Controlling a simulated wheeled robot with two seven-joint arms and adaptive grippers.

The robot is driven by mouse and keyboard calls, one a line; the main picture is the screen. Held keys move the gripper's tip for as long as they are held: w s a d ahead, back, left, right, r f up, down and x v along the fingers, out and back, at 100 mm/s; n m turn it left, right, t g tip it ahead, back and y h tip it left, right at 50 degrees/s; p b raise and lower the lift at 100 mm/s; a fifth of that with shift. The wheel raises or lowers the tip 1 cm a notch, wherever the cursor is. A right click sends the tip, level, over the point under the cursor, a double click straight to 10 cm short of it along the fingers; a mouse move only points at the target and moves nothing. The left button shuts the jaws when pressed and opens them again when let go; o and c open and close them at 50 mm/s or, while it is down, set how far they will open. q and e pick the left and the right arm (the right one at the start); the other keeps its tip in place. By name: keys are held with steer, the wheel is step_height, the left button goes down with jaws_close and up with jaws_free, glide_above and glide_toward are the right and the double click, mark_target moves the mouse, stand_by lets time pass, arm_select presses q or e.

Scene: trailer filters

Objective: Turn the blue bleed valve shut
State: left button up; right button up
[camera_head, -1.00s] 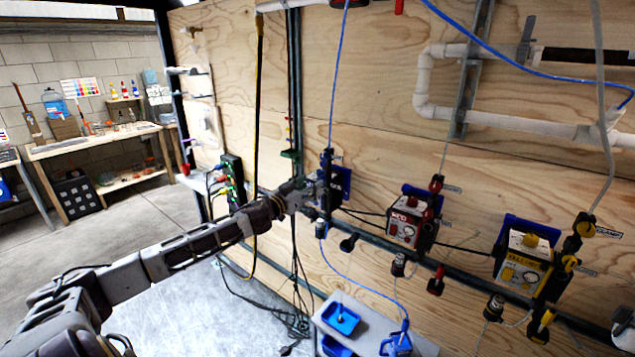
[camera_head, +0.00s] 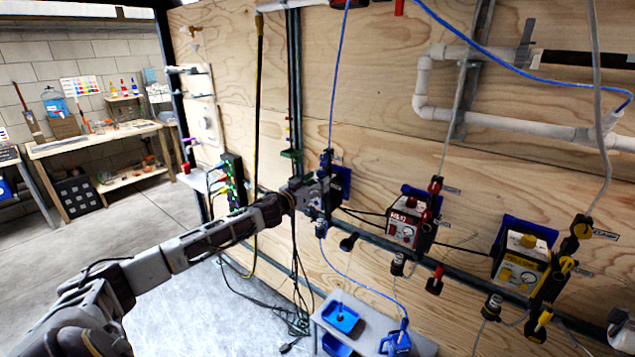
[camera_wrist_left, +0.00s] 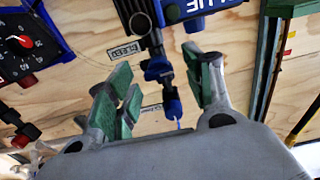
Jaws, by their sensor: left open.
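The blue bleed valve (camera_wrist_left: 157,70) is a dark blue and black fitting on the plywood wall, beside an upside-down label reading BLEED in the left wrist view. A blue hose end (camera_wrist_left: 172,107) hangs off it. My left gripper (camera_wrist_left: 163,98) is open, with its green-padded fingers on either side of the valve line. I cannot tell whether either finger touches the valve. In the head view, my left gripper (camera_head: 318,192) is at the blue filter unit (camera_head: 342,181) and covers much of its valve line. My right gripper is out of view.
A red filter unit (camera_head: 405,220) and a yellow filter unit (camera_head: 522,256) hang to the right. A black power strip (camera_head: 233,182) and a hanging black hose (camera_head: 259,110) are to the left.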

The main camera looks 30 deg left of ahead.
arm_select(q)
steer(key=shift+w, duration=0.35)
steer(key=c, duration=1)
steer(key=shift+m+p, duration=0.3)
steer(key=shift+m, duration=0.4)
steer(key=shift+d+f+m+p, duration=0.1)
steer(key=shift+m+p, duration=0.5)
steer(key=shift+m, duration=3.6)
steer(key=shift+d+m+p, duration=0.1)
steer(key=shift+m+p, duration=0.45)
steer(key=shift+m, duration=3.65)
